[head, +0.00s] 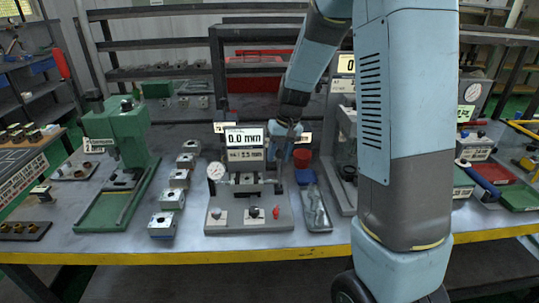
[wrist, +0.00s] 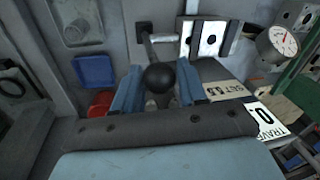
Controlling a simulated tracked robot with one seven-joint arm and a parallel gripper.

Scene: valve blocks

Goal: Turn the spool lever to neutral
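In the wrist view, a black ball knob (wrist: 160,77) sits between the two blue fingers of my gripper (wrist: 160,80). The fingers are apart, one on each side of the knob. I cannot tell whether they press on it.
A dial gauge (head: 216,171) stands at the fixture's left. A red cup (head: 302,158) and a grey tray (head: 314,208) are to its right. Several metal blocks (head: 172,199) line up on the left, beside a green press (head: 125,135). The bench's yellow front edge (head: 220,257) is near.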

